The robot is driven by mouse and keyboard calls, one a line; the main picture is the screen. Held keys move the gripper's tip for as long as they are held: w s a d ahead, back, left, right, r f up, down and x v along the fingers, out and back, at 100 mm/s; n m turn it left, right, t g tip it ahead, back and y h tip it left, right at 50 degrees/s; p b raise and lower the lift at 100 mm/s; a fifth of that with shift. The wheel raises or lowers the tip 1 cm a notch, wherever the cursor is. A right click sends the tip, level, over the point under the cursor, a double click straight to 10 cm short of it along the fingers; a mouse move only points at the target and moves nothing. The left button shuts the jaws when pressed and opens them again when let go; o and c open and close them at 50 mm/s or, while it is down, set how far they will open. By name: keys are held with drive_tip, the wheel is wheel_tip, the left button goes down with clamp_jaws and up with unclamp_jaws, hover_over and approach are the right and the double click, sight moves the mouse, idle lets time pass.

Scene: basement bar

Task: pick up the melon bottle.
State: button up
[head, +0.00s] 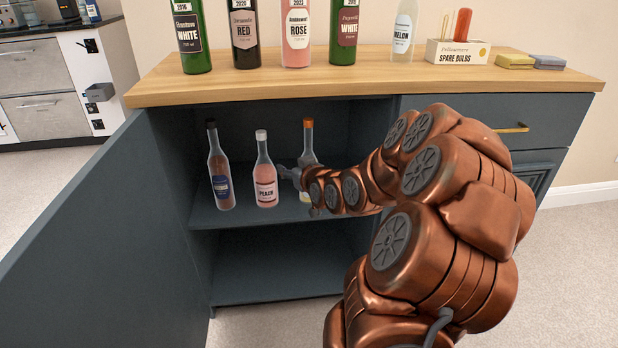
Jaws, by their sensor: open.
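The melon bottle (403,32) is clear, with a white label reading "MELON". My gripper (287,174) is inside the open cabinet below, on the upper shelf level, well below and left of the melon bottle. It is open, between the pink peach bottle (265,182) and an orange-capped bottle (308,145). My arm hides much of the orange-capped bottle. Whether the fingers touch either bottle is unclear.
A dark bottle with a blue label (221,175) stands left on the shelf (240,217). Several wine bottles line the counter (350,81) left of the melon bottle. The cabinet door (90,225) hangs open left.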

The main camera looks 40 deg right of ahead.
sight(310, 138)
drive_tip(key=d+r+h, duration=0.1)
drive_tip(key=d, duration=0.1)
drive_tip(key=d+r+m+t+h, duration=0.1)
drive_tip(key=d, duration=0.2)
drive_tip(key=d+r+t+b, duration=0.1)
drive_tip(key=d+r, duration=0.1)
drive_tip(key=d, duration=0.1)
drive_tip(key=shift+s+d+h, duration=0.15)
drive_tip(key=shift+s+h, duration=0.1)
drive_tip(key=shift+h, duration=0.15)
drive_tip(key=shift+w+d+f, duration=0.2)
drive_tip(key=shift+w+d, duration=0.05)
drive_tip(key=shift+w, duration=0.45)
drive_tip(key=b+x, duration=0.1)
drive_tip(key=x, duration=0.1)
drive_tip(key=shift+w+d+f+b, duration=0.1)
drive_tip(key=shift+w+d+b, duration=0.05)
drive_tip(key=shift+w+b, duration=0.2)
drive_tip(key=shift+w+d, duration=0.3)
drive_tip(key=shift+w, duration=0.35)
drive_tip(key=shift+c, duration=0.2)
clamp_jaws()
